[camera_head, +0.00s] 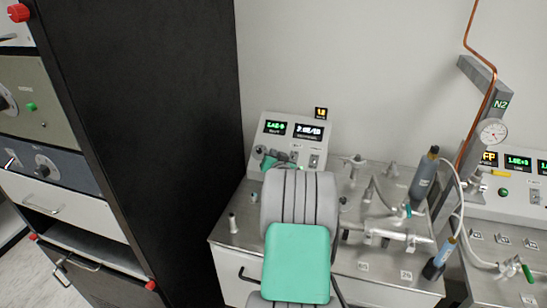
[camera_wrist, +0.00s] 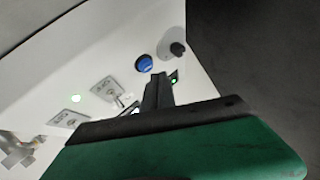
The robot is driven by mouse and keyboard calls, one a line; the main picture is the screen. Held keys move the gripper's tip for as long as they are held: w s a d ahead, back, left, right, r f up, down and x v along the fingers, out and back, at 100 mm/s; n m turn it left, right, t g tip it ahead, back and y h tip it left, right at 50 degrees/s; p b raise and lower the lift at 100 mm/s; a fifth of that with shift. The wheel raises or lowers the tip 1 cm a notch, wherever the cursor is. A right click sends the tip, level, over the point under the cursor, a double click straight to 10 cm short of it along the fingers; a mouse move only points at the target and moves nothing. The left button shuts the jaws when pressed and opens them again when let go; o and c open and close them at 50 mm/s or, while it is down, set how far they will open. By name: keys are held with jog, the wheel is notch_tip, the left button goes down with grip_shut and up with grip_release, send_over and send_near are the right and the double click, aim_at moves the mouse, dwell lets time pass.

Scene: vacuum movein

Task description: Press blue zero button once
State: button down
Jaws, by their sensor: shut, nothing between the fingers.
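The round blue button (camera_wrist: 144,63) is on the white sloped panel in the wrist view. My gripper (camera_wrist: 158,82) is shut and empty, its dark fingertips just below and to the right of the button in the picture. A small gap seems to show between them; the distance in depth is hard to tell. There my gripper (camera_head: 262,151) is at the box's lower left front, and the blue button cannot be seen.
A black knob (camera_wrist: 178,49) is right of the button. In the head view, a dark cabinet (camera_head: 150,110) stands left and the steel bench (camera_head: 228,222) bears valves and tubes on the right.

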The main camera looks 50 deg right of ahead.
jog(key=shift+f, duration=0.1)
dwell(0.6)
jog(key=shift+w+d+f+b, duration=0.25)
jog(key=shift+f+b, duration=0.05)
jog(key=shift+b, duration=0.55)
jog(key=shift+w+d+f+b, duration=0.1)
jog(key=shift+d+f+b, duration=0.1)
jog(key=shift+f+b, duration=0.3)
dwell(0.4)
jog(key=shift+r, duration=0.25)
jog(key=shift+s+a+r, duration=0.25)
jog(key=shift+a+r, duration=0.2)
jog(key=shift+r, duration=0.15)
jog(key=a+r+p, duration=0.1)
jog(key=s+r+p, duration=0.1)
jog(key=a+r, duration=0.1)
jog(key=r, duration=0.1)
jog(key=shift+s+a+p, duration=0.2)
jog(key=shift+a+p, duration=0.15)
jog(key=shift+p, duration=0.05)
